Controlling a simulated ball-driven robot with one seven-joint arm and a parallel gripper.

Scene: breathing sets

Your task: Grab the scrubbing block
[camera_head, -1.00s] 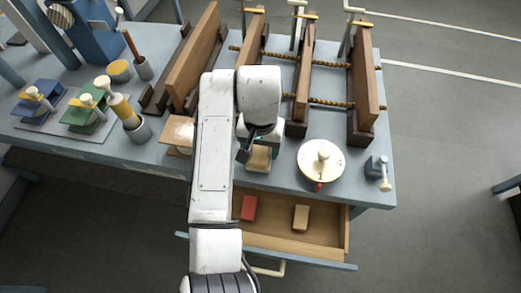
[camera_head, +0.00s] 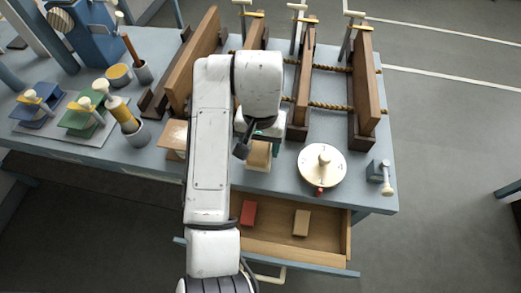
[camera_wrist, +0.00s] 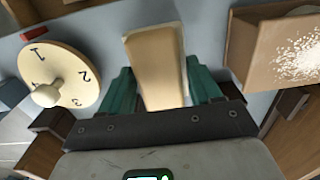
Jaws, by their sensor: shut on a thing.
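The scrubbing block looks to be the tan wooden block with a pale edge (camera_wrist: 157,65), in the middle of the wrist view. It also shows in the head view (camera_head: 258,155), just below my gripper's white body. My gripper (camera_wrist: 160,72) has its green fingers on either side of the block and is shut on it. In the head view my arm hides most of the fingers. I cannot tell whether the block touches the table.
A numbered dial (camera_head: 322,165) stands to the right. A wooden box with white grains (camera_wrist: 285,48) is close on the other side. Upright boards with ropes (camera_head: 310,65) stand behind. An open drawer (camera_head: 275,240) below holds a red block (camera_head: 249,213) and a tan block (camera_head: 301,223).

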